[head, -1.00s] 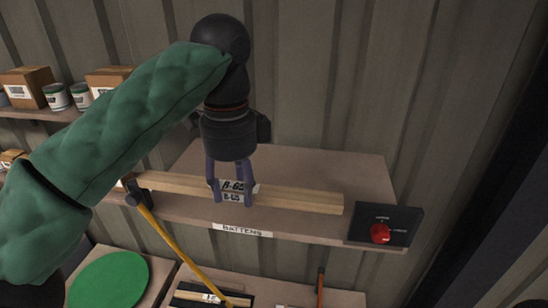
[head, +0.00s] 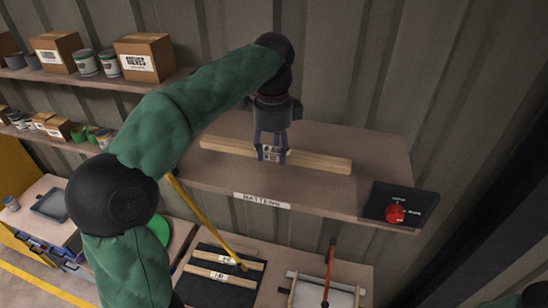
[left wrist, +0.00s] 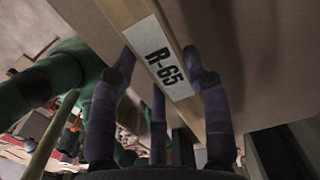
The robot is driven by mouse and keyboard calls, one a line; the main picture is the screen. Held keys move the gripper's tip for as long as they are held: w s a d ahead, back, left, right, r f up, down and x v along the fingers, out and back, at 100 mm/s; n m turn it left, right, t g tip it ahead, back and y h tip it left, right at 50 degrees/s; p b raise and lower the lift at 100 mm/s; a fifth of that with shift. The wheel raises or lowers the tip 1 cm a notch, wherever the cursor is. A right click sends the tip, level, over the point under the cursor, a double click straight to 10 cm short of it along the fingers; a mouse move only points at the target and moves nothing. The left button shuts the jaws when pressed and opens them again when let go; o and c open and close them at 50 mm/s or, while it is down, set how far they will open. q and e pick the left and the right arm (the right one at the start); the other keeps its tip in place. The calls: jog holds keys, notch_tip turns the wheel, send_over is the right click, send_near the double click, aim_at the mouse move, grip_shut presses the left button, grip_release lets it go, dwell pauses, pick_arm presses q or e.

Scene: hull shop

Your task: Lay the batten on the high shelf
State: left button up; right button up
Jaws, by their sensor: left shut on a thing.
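The batten (head: 320,161) is a pale wooden bar with a white label. In the left wrist view the label on the batten (left wrist: 163,62) reads "R-65". My left gripper (head: 272,158) is shut on the batten near its middle, reaching down from above. My right gripper is out of view.
A dark panel with a red knob (head: 396,213) sits at the shelf's right front corner. A yellow pole (head: 203,220) leans against the front edge. A lower bench holds a black mat (head: 220,292) with battens. Boxes (head: 146,58) and tins stand on the left shelf.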

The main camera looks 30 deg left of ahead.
aim_at(274, 170)
pick_arm(q)
jog(key=shift+w+f, duration=0.2)
jog(key=shift+f, duration=0.05)
jog(key=shift+w+a+f+p, duration=0.15)
jog(key=shift+f+p, duration=0.1)
jog(key=shift+f, duration=0.7)
jog(key=shift+w+d+f+p, duration=0.1)
jog(key=shift+f+p, duration=0.1)
jog(key=shift+f, duration=0.75)
jog(key=o, duration=1.2)
jog(key=shift+f, duration=0.15)
jog(key=shift+o, duration=0.2)
notch_tip(274, 170, up, 12)
jog(key=shift+r, duration=0.2)
